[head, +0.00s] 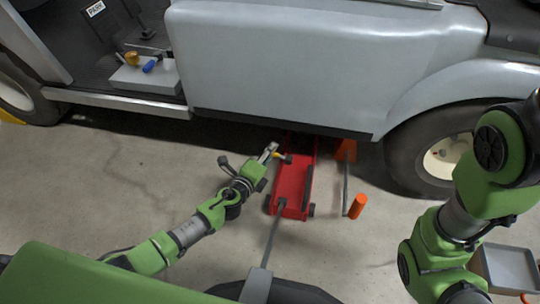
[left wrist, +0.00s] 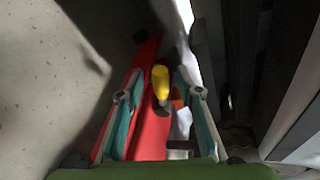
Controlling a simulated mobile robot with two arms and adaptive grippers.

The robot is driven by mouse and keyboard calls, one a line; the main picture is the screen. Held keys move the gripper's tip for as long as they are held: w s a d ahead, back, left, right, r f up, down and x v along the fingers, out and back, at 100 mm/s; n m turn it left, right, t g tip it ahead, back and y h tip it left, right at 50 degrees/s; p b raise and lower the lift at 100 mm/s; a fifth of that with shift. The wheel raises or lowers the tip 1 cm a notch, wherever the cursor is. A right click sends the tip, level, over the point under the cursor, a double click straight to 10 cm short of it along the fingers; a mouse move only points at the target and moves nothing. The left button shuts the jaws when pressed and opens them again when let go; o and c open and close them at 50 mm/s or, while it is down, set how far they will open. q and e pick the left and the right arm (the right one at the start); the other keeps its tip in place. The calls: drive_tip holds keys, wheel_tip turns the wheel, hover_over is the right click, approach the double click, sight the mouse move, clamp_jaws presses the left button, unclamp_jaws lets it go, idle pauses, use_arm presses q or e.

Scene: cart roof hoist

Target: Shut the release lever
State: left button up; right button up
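A red floor jack (head: 291,188) stands on the floor with its front end under the side of the pale grey cart (head: 290,60). A small release lever (head: 281,157) with a yellow grip and dark end sits at the jack's left side. My left gripper (head: 271,152) is beside the lever, at the cart's lower edge. In the left wrist view the yellow grip (left wrist: 160,82) shows between and beyond the two spread fingers (left wrist: 158,112), over the red jack body (left wrist: 150,132). I cannot tell whether a finger touches it. My right arm is at the right; its gripper is out of frame.
The jack's grey handle (head: 272,240) slopes toward me. An orange stand (head: 345,150), a thin rod (head: 347,190) and an orange cylinder (head: 358,207) are right of the jack. A cart wheel (head: 440,155) stands farther right. Floor at left is clear.

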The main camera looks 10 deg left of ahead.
use_arm(q)
drive_tip(key=shift+w+d+f, duration=0.15)
drive_tip(key=shift+w, duration=0.35)
clamp_jaws()
